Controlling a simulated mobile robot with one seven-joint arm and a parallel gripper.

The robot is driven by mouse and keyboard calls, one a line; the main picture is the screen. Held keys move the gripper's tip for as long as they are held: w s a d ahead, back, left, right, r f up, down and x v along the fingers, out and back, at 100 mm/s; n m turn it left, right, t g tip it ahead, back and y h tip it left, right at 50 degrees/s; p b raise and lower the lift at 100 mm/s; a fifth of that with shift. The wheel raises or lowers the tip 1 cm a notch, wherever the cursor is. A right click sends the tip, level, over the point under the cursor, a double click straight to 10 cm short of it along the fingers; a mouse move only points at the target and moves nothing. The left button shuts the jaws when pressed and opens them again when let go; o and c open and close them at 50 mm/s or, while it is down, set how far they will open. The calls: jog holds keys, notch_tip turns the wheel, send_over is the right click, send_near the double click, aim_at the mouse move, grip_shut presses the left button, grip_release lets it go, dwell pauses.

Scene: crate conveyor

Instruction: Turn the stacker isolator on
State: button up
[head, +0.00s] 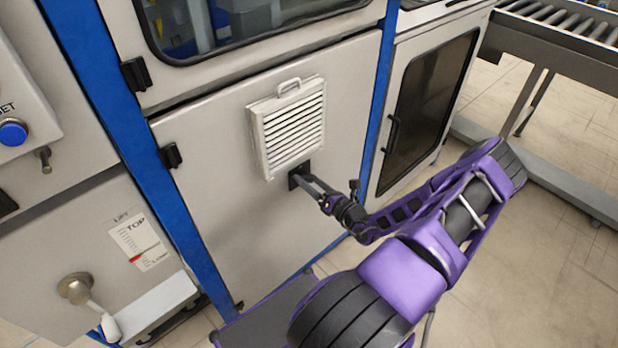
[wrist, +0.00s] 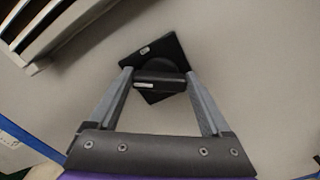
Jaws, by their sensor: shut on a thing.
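The stacker isolator is a black square plate (head: 293,181) on the pale cabinet panel, just below a white louvred vent. In the wrist view its plate (wrist: 170,52) looks tilted and has a small white mark near its upper left edge. Its black rotary handle (wrist: 160,77) lies roughly level across the wrist picture, with a white stripe on its left part. My gripper (wrist: 159,76) has one grey finger at each end of the handle and is shut on it. In the head view my gripper (head: 305,183) reaches the plate from the right and partly hides it.
The vent (head: 290,127) sticks out just above the isolator. A blue frame post (head: 160,215) and a lever with a white grip (head: 88,296) are to the left. A dark-windowed door (head: 425,110) and a roller conveyor (head: 565,30) are to the right. Open floor lies at lower right.

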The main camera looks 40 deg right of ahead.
jog(key=m+p, duration=0.1)
jog(key=m, duration=0.4)
jog(key=shift+m, duration=0.3)
jog(key=m, duration=0.5)
jog(key=shift+f, duration=0.2)
jog(key=shift+m, duration=0.3)
jog(key=o, duration=1.2)
jog(key=shift+c, duration=0.2)
jog(key=shift+d, duration=0.1)
jog(key=s+d, duration=0.1)
jog(key=s, duration=1.6)
jog(key=shift+s+d, duration=0.15)
jog(key=shift+s, duration=0.05)
